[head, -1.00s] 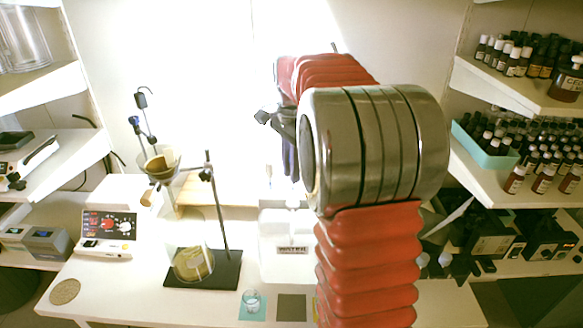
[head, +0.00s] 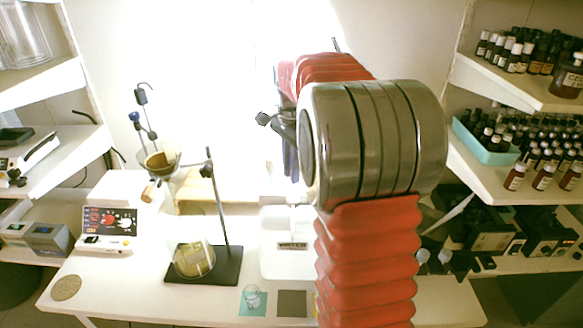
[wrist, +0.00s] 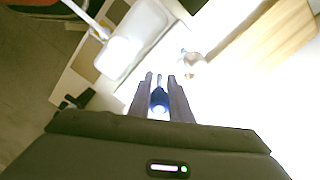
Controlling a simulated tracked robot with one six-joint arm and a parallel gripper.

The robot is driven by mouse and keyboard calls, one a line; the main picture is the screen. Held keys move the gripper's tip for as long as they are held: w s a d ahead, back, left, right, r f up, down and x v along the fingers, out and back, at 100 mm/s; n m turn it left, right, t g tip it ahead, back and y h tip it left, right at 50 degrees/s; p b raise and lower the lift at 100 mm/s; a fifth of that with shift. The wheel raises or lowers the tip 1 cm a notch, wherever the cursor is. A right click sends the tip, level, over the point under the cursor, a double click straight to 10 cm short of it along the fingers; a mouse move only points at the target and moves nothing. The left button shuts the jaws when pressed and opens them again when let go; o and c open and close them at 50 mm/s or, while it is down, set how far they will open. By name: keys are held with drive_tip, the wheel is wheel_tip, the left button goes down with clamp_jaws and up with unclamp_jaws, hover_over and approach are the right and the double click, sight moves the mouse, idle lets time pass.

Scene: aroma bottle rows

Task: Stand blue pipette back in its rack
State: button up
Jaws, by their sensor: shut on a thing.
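My gripper (wrist: 160,92) is shut on the blue pipette (wrist: 159,97) in the wrist view. A dark blue part of it shows between the two fingers; the rest is hidden or washed out. In the head view my gripper (head: 290,160) hangs above the back of the bench, mostly hidden by my arm, and the pipette cannot be made out there. I cannot make out the pipette rack clearly in either view.
A stand (head: 221,205) with a round flask (head: 194,260) is left of my arm. Bottle shelves (head: 515,80) are at the right.

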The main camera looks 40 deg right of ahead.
drive_tip(key=shift+f, duration=0.4)
drive_tip(key=o, duration=0.7)
drive_tip(key=shift+r, duration=2.5)
drive_tip(key=shift+r, duration=0.2)
drive_tip(key=shift+r, duration=2.3)
